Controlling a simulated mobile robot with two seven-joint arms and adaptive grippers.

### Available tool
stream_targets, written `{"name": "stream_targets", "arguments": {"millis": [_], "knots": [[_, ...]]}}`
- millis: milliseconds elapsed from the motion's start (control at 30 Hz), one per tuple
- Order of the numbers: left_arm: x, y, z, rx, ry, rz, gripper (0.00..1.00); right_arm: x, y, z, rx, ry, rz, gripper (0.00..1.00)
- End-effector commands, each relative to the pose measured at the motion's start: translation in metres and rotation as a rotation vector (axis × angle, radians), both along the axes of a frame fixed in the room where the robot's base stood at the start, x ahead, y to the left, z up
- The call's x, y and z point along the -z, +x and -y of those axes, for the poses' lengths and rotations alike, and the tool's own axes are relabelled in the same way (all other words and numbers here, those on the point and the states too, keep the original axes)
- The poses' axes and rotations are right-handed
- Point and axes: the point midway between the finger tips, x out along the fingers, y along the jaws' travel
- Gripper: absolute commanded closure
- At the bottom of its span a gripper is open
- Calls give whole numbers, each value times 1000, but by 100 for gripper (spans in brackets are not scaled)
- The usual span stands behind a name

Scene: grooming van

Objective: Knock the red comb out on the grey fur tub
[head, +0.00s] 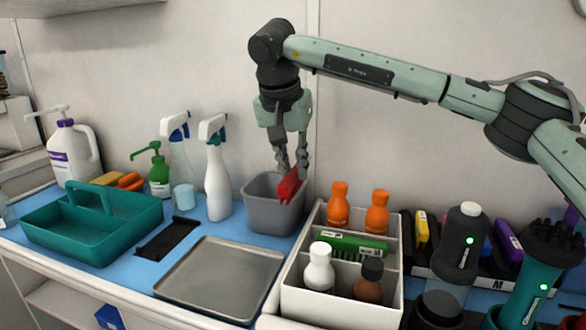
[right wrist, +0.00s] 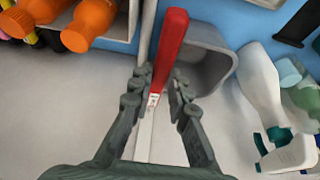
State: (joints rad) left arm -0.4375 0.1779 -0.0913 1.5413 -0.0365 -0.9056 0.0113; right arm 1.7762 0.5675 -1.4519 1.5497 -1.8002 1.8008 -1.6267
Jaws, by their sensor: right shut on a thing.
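My right gripper (head: 291,170) is shut on the red comb (head: 289,187) and holds it over the near right part of the grey fur tub (head: 262,212). In the right wrist view the comb (right wrist: 170,48) sticks out beyond the fingertips (right wrist: 157,97), and the tub (right wrist: 205,60) lies behind it. I cannot tell whether the comb touches the tub's rim. The tub stands upright on the blue worktop against the wall. My left gripper does not show.
Left are a white spray bottle (head: 217,175), a black flat piece (head: 168,238) and a teal tote (head: 70,240). A metal tray (head: 222,275) lies empty in front.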

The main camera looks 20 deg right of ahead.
Motion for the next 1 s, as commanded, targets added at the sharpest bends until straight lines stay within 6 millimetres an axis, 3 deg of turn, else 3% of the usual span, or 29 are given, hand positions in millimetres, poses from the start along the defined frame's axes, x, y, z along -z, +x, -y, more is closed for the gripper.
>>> {"name": "stream_targets", "arguments": {"millis": [1000], "knots": [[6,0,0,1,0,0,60,11,0,0,-1,0,1,100]]}}
